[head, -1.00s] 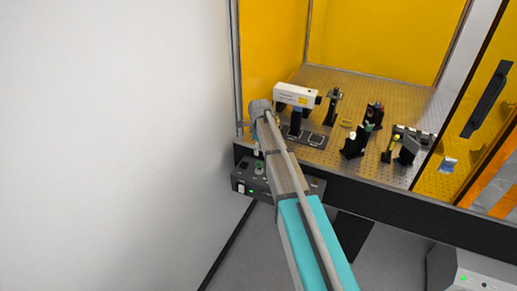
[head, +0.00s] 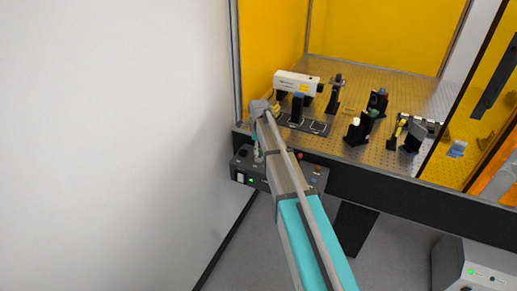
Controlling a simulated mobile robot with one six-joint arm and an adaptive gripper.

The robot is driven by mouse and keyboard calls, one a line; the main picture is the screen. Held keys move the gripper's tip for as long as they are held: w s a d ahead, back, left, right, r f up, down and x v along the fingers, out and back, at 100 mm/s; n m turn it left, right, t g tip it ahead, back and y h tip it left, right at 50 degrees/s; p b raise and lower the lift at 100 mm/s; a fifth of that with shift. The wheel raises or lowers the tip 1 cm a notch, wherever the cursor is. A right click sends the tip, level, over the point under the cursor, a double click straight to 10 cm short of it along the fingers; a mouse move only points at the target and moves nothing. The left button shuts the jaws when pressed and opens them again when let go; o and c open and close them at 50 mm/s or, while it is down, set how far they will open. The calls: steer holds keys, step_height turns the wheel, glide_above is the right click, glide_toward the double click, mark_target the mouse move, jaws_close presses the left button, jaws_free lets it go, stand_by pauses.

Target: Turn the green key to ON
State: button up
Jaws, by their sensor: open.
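A dark control box (head: 240,166) sits under the front left edge of the optical table in the head view. It has a white rocker switch (head: 240,178) and a lit green lamp (head: 251,180) on its front. My arm reaches up from the bottom right and covers the middle of the box. My gripper (head: 257,152) points down over the box's left part, small and partly hidden by the wrist. It is open, and I see nothing held in it. I cannot make out the green key or its position; the gripper and arm hide that area.
A perforated optical table (head: 360,90) carries a white laser unit (head: 298,83) and several optic mounts. Amber panels (head: 375,35) enclose it at left and back. A white wall (head: 110,140) stands at left. A grey unit (head: 470,262) stands on the floor at lower right.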

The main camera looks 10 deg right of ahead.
steer(key=shift+f, duration=0.4)
jaws_close()
steer(key=shift+n, duration=0.3)
